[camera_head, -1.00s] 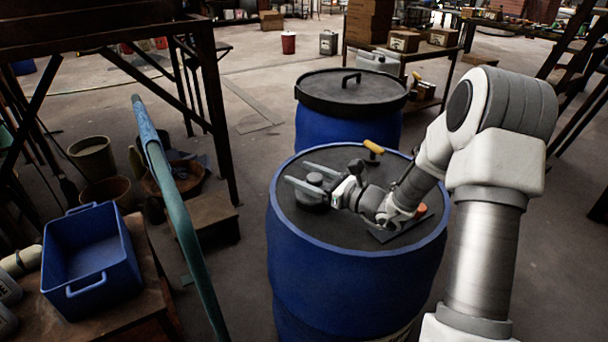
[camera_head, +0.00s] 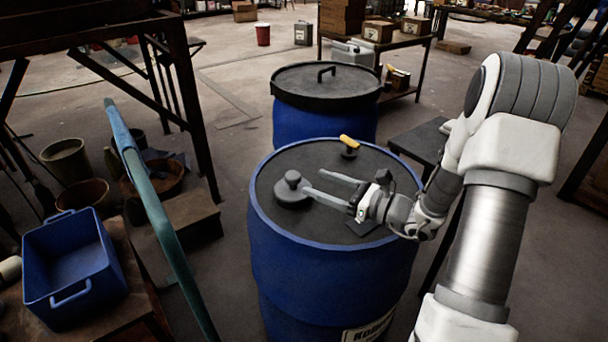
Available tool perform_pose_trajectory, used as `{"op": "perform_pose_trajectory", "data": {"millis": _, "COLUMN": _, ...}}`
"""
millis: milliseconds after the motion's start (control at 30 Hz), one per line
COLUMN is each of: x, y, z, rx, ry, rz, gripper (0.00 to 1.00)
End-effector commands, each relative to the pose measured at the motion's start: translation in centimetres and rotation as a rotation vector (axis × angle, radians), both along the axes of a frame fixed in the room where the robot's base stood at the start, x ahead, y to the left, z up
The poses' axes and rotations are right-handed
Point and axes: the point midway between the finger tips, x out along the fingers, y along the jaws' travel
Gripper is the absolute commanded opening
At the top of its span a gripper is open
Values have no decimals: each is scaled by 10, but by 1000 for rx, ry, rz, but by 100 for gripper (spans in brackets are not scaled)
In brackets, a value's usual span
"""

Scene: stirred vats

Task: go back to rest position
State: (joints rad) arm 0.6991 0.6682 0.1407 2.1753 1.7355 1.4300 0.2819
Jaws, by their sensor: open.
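My gripper (camera_head: 329,184) is open, its two fingers pointing left above the dark top of the front blue drum (camera_head: 315,255). Nothing is between the fingers. A dark round knobbed piece (camera_head: 293,191) sits on the left part of that drum top, just left of the fingertips. From this angle I cannot tell the exact gap between them. A yellow-handled piece (camera_head: 350,146) stands near the back edge of the drum top. Part of the right side of the drum top is hidden behind my gripper and wrist.
A second blue drum with a black handled lid (camera_head: 327,83) stands behind. A teal pole (camera_head: 150,198) leans at left, beside a blue bin (camera_head: 72,262) on a wooden table. A dark low stand (camera_head: 420,142) is right of the drum. Open floor (camera_head: 235,80) lies behind left.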

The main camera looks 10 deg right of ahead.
Motion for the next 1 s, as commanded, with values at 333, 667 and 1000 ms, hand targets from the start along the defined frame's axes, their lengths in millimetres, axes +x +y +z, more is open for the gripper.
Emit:
{"op": "perform_pose_trajectory", "data": {"millis": 333, "x": -8, "y": -7, "z": 0, "rx": 1, "ry": 1, "rz": 1, "gripper": 77}}
{"op": "perform_pose_trajectory", "data": {"millis": 667, "x": -10, "y": -1, "z": 2, "rx": -19, "ry": -3, "rz": 24, "gripper": 77}}
{"op": "perform_pose_trajectory", "data": {"millis": 1000, "x": -81, "y": 87, "z": 32, "rx": -463, "ry": -112, "rz": 468, "gripper": 77}}
